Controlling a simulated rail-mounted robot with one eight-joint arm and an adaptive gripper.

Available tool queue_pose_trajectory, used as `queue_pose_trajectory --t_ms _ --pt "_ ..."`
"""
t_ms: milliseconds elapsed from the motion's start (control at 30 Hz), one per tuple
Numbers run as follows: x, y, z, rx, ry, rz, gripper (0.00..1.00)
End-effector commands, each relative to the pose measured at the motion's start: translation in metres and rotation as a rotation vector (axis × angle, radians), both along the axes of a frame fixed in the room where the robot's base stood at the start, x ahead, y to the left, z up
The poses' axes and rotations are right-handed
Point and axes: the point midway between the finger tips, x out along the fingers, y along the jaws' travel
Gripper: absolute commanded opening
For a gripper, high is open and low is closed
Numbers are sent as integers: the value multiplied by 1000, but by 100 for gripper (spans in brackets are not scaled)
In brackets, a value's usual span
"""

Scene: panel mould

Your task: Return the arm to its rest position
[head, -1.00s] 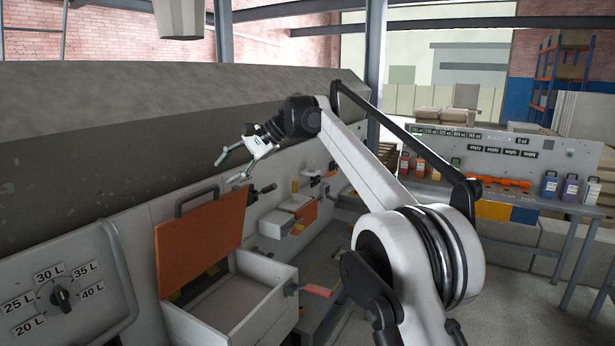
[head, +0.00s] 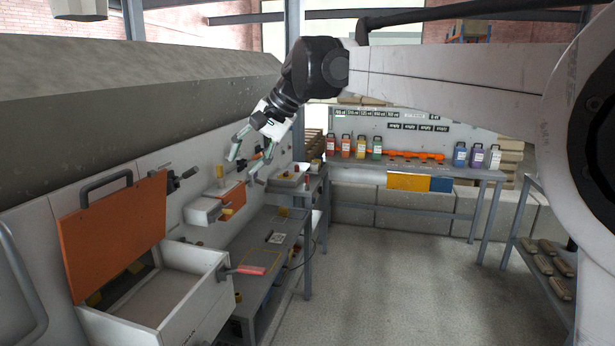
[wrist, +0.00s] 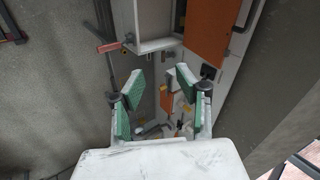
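My gripper (head: 247,158) is open and empty, held in the air in front of the panel wall, above and beyond the open drawer box. In the wrist view my gripper (wrist: 160,102) shows its green finger pads spread wide apart, with nothing between them. In the head view my arm reaches in from the right, roughly level, with the wrist bent down to the left.
The white drawer box (head: 205,300) stands open with its orange lid (head: 115,235) raised. A grey bench (head: 283,226) stands below the gripper. Several coloured bottles (head: 361,146) stand on the back table (head: 455,172). A shelf (head: 540,285) with several brown items is at right. The middle floor is clear.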

Motion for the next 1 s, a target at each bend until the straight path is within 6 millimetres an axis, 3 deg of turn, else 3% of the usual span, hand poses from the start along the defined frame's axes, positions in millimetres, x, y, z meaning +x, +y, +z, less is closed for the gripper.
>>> queue_pose_trajectory --t_ms 33,200,567,1000 --pt "-10 -18 -7 -18 -20 -9 33" --pt "-42 -71 -28 -86 -87 -33 33" --pt "-124 -176 -92 -243 -217 -70 33" --pt "-240 -279 -207 -456 -348 -96 33"
